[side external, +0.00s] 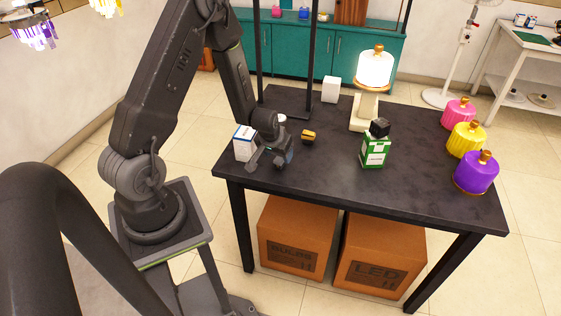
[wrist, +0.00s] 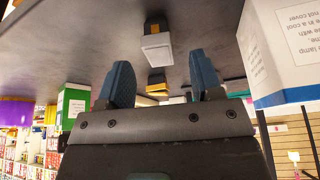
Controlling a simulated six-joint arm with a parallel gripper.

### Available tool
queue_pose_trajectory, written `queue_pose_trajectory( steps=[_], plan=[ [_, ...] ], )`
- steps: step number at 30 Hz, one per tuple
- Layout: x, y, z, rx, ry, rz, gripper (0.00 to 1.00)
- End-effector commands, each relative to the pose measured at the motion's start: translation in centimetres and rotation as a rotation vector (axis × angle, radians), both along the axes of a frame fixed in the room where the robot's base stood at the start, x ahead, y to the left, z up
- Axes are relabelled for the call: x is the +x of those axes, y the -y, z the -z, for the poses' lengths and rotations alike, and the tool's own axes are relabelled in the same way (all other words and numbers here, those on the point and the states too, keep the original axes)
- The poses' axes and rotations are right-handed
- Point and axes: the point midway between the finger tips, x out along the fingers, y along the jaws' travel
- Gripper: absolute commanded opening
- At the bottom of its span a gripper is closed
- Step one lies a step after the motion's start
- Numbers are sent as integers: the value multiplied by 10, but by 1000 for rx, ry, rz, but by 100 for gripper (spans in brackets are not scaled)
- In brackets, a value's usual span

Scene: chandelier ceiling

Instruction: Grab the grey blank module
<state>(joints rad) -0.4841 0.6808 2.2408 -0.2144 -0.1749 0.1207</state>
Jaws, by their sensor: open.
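A small block with a pale grey face, a dark part and a yellow band (wrist: 157,45) is on the dark table, ahead of my gripper in the wrist view. I take it to be the grey blank module. A small black and yellow block (side external: 308,137) shows in the side view, right of my gripper; its pale face cannot be made out there. My gripper (side external: 268,160) is low over the table's near left part. In the wrist view my gripper (wrist: 162,80) has its blue-grey fingers wide apart, with nothing held. Another yellow-banded piece (wrist: 157,86) shows farther off, partly hidden.
A white and blue box (side external: 244,146) stands close to my gripper's left. A green and white box (side external: 374,153) with a black block on it stands right. A lit lamp (side external: 375,70) and a white box (side external: 330,90) stand behind. Pink, yellow and purple lamps line the right edge.

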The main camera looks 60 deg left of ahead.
Motion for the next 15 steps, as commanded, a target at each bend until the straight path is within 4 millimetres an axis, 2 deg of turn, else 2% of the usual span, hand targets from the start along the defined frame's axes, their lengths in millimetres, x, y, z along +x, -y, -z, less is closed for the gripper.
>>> queue_pose_trajectory(
  steps=[1,6,15],
  plan=[
    [2,-2,9,-2,-3,0,60],
    [9,-6,29,-2,-1,0,60],
    [12,-8,35,-2,1,1,60]
  ],
)
